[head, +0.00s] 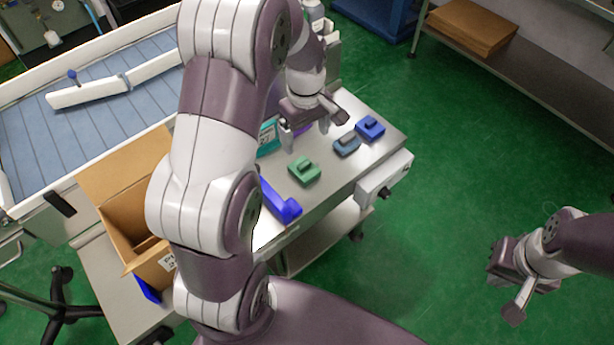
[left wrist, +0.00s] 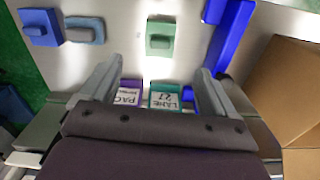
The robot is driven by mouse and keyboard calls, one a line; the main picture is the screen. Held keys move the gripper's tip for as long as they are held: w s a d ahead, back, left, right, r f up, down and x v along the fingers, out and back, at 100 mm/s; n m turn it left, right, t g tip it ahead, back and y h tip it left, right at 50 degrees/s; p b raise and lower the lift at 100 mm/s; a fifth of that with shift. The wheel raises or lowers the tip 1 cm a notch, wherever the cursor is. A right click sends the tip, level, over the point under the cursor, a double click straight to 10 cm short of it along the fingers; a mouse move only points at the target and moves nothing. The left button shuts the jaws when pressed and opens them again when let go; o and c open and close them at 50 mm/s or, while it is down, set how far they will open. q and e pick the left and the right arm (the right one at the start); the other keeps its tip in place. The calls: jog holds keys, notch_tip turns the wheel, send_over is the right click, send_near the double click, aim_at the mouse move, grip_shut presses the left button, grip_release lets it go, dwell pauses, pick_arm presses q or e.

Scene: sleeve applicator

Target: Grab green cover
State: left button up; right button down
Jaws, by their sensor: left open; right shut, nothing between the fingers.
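The green cover (head: 304,170) is a small block with a raised grip, lying flat on the metal table. It also shows in the left wrist view (left wrist: 160,38), at the top, beyond my fingertips. My left gripper (head: 307,124) is open above the table, behind the green cover in the head view and apart from it. In the left wrist view its two fingers (left wrist: 160,75) are spread with nothing between them at their level. My right gripper (head: 508,281) is shut and empty, out over the green floor at the right.
A grey-blue cover (head: 346,145) and a blue cover (head: 370,128) lie right of the green one. A long blue part (head: 280,203) lies left. A teal box (head: 268,137) and a purple box (left wrist: 129,96) stand near. An open carton (head: 128,208) stands left, beside a conveyor (head: 110,112).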

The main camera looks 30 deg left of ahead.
aim_at(304, 164)
pick_arm(q)
jog(key=shift+n, duration=0.6)
jog(key=f, duration=0.4)
jog(key=f+b, duration=0.1)
jog(key=f, duration=0.7)
jog(key=shift+w+a+b, duration=0.1)
jog(key=shift+a+b, duration=0.25)
jog(key=shift+b, duration=0.05)
jog(key=shift+f, duration=0.4)
jog(key=shift+r, duration=0.1)
jog(key=c, duration=1.1)
